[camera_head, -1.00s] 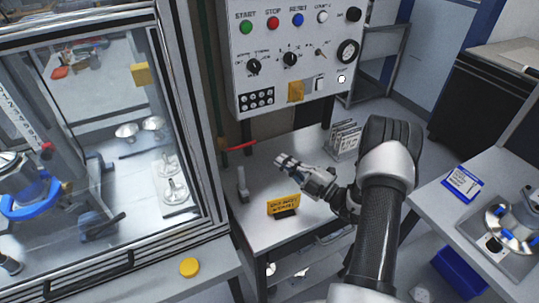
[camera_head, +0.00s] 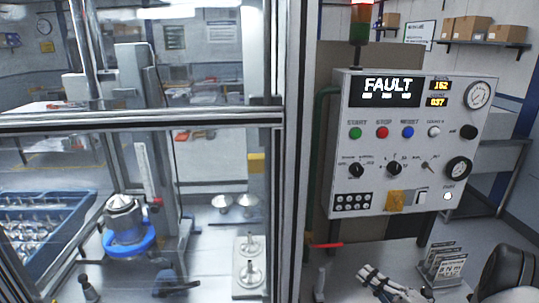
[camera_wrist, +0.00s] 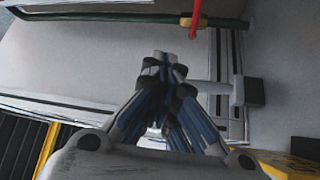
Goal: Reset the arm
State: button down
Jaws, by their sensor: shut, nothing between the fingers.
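My gripper (camera_head: 384,285) shows at the bottom right of the head view, low over the grey bench below the control panel (camera_head: 405,150). In the wrist view my gripper (camera_wrist: 165,62) has its fingertips together with nothing between them. The panel's display (camera_head: 388,86) reads FAULT. Below it are a green START button (camera_head: 355,132), a red STOP button (camera_head: 382,132) and a blue RESET button (camera_head: 407,132). My gripper is below the panel and apart from the buttons. Part of my arm is cut off by the lower edge.
A glass-walled machine cell (camera_head: 288,150) stands at the left, with a blue-ringed fixture (camera_head: 128,243) and a blue crate of parts (camera_head: 40,235) inside. A red lever (camera_head: 325,245) and a rack of cards (camera_head: 443,262) are near my gripper. A signal tower (camera_head: 360,25) stands above the panel.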

jog(key=s+a+r+n+g+y, duration=0.1)
jog(key=s+a+r+n+g, duration=0.25)
jog(key=a+n, duration=0.25)
jog(key=s+a+r+n+g+y, duration=0.1)
jog(key=s+a+r+n+g, duration=0.1)
jog(key=a+r+n+g, duration=0.4)
jog(key=s+a+r+n+g, duration=0.1)
jog(key=s+a+n+g, duration=0.2)
jog(key=a+n, duration=0.4)
jog(key=s+a+r+n+g+h, duration=0.1)
jog(key=s+a+n+g+h, duration=0.15)
jog(key=s+n, duration=0.4)
jog(key=s+a+r+n+g+h, duration=0.1)
jog(key=s+a+n+h, duration=0.15)
jog(key=s+n, duration=0.4)
jog(key=s+d+r+n+t+h, duration=0.3)
jog(key=s+d+n+h, duration=0.3)
jog(key=n, duration=1.1)
jog(key=t+h, duration=0.1)
jog(key=h, duration=0.1)
jog(key=shift+s+d+t+h, duration=0.2)
jog(key=shift+d+t+h, duration=0.1)
jog(key=shift+d+t, duration=0.1)
jog(key=c, duration=2.4)
grip_release()
